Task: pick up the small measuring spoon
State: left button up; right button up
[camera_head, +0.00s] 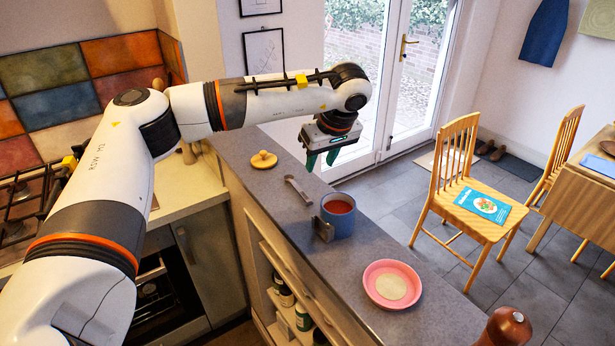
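A slim grey metal utensil, which looks like the small measuring spoon (298,190), lies on the grey counter (355,262), left of and behind a blue mug. My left gripper (322,160) is above the counter's far part, higher in the picture and a little right of the spoon. It points down, its two green fingers are apart, and nothing shows between them. It does not touch the spoon. My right gripper is not in view.
The blue mug (339,222) of red liquid stands close to the spoon, with a small dark metal object (322,229) beside it. A pink plate (392,284) and a brown pepper mill (507,326) are nearer. Chairs stand right.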

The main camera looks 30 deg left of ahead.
pick_arm(q)
jog(key=p, duration=0.3)
send_near(304, 196)
jog(key=shift+x, duration=0.9)
jog(key=p+x, duration=0.2)
jog(key=x, duration=0.2)
jog(key=shift+w+a+f+p, duration=0.1)
jog(key=shift+f+p, duration=0.3)
jog(key=shift+a+f, duration=0.15)
jog(key=shift+f, duration=0.2)
jog(key=shift+w+f, duration=0.15)
grip_shut()
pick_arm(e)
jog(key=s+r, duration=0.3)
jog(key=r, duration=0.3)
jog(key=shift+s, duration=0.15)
